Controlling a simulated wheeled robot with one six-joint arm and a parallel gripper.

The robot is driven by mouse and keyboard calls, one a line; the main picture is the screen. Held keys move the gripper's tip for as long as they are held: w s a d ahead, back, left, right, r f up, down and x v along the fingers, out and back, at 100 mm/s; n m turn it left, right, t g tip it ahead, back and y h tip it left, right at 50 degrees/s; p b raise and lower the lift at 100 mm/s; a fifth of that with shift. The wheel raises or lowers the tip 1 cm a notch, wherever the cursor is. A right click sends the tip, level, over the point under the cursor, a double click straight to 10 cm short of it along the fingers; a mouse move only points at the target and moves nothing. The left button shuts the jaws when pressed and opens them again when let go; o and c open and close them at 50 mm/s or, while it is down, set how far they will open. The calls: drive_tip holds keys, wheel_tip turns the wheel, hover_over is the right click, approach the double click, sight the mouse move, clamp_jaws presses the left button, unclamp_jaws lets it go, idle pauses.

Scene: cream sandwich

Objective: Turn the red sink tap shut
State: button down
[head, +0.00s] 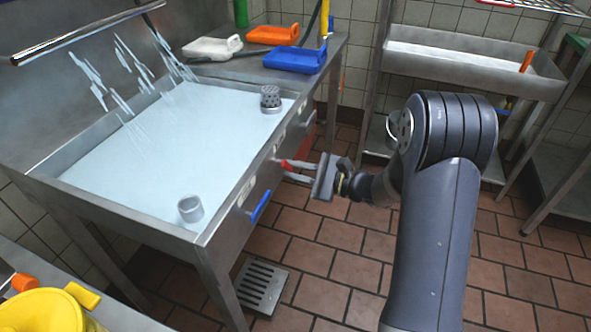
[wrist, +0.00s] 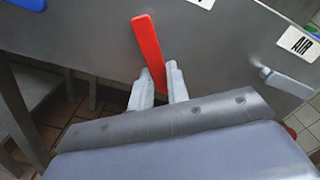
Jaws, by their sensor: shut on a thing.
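The red tap (head: 290,163) is a lever on the front panel of the steel sink (head: 230,225). In the wrist view the red lever (wrist: 149,45) stands nearly upright, leaning a little left at its top, with its lower part between my fingers. My gripper (head: 290,172) is shut on the lever from the front; its pale fingers (wrist: 158,80) lie on both sides of it. Several streams of water (head: 118,75) fall from a pipe at the sink's back. The sink is filled with pale water (head: 170,140).
A blue lever (head: 260,207) is left of the red one, and a grey lever (wrist: 288,82) by an "AIR" label (wrist: 298,43) is right. White, orange and blue containers (head: 295,59) stand behind the sink. A floor drain (head: 262,285) lies below. A second sink (head: 470,75) is at the back right.

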sight(285, 149)
drive_tip(key=shift+w+n+b, duration=0.1)
drive_tip(key=shift+n+b, duration=0.2)
drive_tip(key=shift+b, duration=0.2)
drive_tip(key=n+b, duration=0.1)
drive_tip(key=b, duration=0.1)
drive_tip(key=shift+w+d+n+b, duration=0.15)
drive_tip(key=shift+w+n+b, duration=0.1)
drive_tip(key=shift+n+b, duration=0.15)
drive_tip(key=n+b, duration=0.2)
drive_tip(key=r+n+b, duration=0.1)
drive_tip(key=n+b, duration=0.1)
drive_tip(key=b, duration=0.1)
drive_tip(key=w+r+n+b, duration=0.1)
drive_tip(key=n+b, duration=0.1)
drive_tip(key=shift+d+r+b, duration=0.2)
drive_tip(key=shift+r+b, duration=0.05)
drive_tip(key=shift+b, duration=0.1)
drive_tip(key=shift+w+r+n+b, duration=0.1)
drive_tip(key=shift+r+n+b, duration=0.6)
drive_tip(key=shift+n+b, duration=0.6)
drive_tip(key=shift+r, duration=0.1)
drive_tip(key=c, duration=1.4)
unclamp_jaws()
drive_tip(key=shift+o, duration=0.2)
